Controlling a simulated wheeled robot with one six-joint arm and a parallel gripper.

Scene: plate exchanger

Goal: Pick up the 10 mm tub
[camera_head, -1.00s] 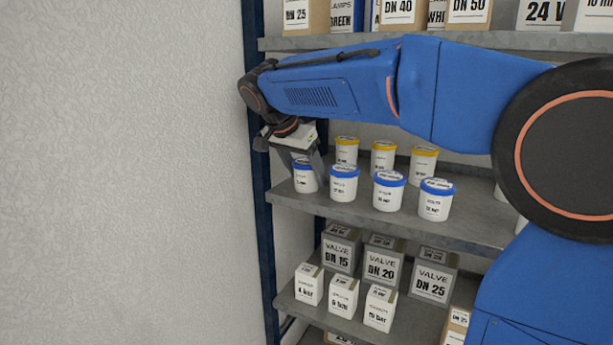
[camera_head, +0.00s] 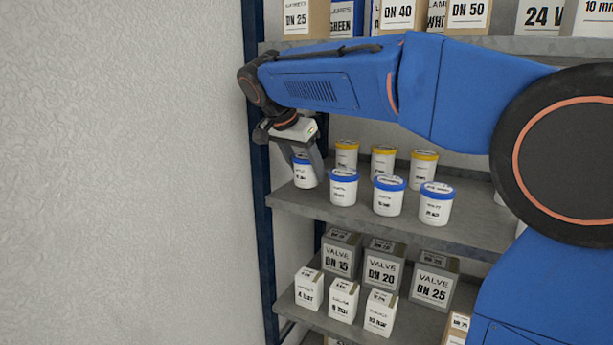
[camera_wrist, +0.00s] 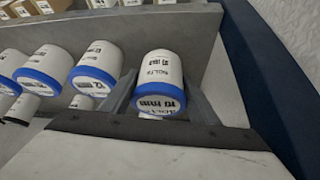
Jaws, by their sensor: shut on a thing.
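My gripper (camera_head: 306,165) is shut on the leftmost blue-lidded white tub (camera_head: 303,174), with one finger on each side of it. In the wrist view the same tub (camera_wrist: 160,80) sits between the fingers, its blue-rimmed lid towards the camera. Its printed label is upside down there and hard to read, but the lid text looks like 10 mm. The tub appears upright and slightly above the grey shelf (camera_head: 400,225); its bottom edge is small and hard to judge.
More blue-lidded tubs (camera_head: 343,188) stand in a row to the right, the nearest close to my gripper. Yellow-lidded tubs (camera_head: 383,160) stand behind. A dark blue rack post (camera_head: 256,200) and pale wall are close on the left. Another shelf (camera_head: 470,43) is above.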

